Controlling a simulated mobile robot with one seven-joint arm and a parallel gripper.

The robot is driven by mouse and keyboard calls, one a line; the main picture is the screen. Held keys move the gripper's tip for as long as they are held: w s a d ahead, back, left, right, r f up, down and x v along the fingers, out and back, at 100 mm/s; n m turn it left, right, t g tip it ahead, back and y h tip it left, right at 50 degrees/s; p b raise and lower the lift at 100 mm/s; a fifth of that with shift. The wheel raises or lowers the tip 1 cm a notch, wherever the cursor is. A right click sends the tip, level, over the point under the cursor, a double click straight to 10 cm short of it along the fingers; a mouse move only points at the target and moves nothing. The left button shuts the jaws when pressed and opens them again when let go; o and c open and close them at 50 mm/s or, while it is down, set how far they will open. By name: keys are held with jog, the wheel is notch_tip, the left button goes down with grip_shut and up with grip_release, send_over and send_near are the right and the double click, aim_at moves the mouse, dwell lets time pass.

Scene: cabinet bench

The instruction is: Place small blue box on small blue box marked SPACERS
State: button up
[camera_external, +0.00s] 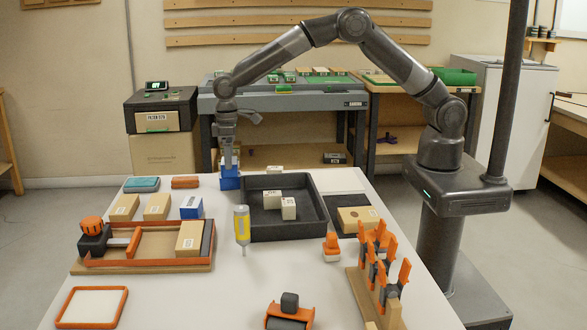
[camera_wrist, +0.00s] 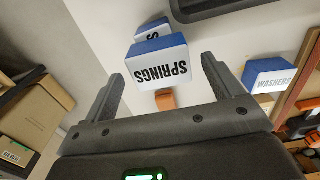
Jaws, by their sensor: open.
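A small blue box with a white SPRINGS label (camera_wrist: 162,66) sits just beyond my open fingertips in the wrist view. A second blue box (camera_wrist: 153,28) shows partly behind it; only an S of its label is visible, so I cannot read its name. In the external view the blue boxes (camera_external: 229,183) are at the far edge of the table, seemingly one on the other and slightly offset. My gripper (camera_external: 228,165) is right above them, pointing down. In the wrist view my gripper (camera_wrist: 161,75) has its fingers apart, one each side of the SPRINGS box.
A blue WASHERS box (camera_wrist: 268,74) stands apart, also in the external view (camera_external: 191,207). A black tray (camera_external: 285,234) with white boxes is right of the gripper. Tan boxes (camera_external: 124,207), a yellow bottle (camera_external: 242,225) and an orange-clamp rack (camera_external: 378,268) occupy the table.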

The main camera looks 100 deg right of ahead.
notch_tip(320, 180, up, 10)
jog(key=s+d+r+t, duration=0.1)
jog(key=s+r+t, duration=0.2)
jog(key=s+r, duration=1.5)
jog(key=s+f+t, duration=0.1)
jog(key=s+f, duration=0.1)
jog(key=s, duration=1.1)
jog(key=s+d+f+t, duration=0.1)
jog(key=s+f, duration=0.2)
jog(key=s, duration=1.1)
jog(key=shift+t, duration=0.3)
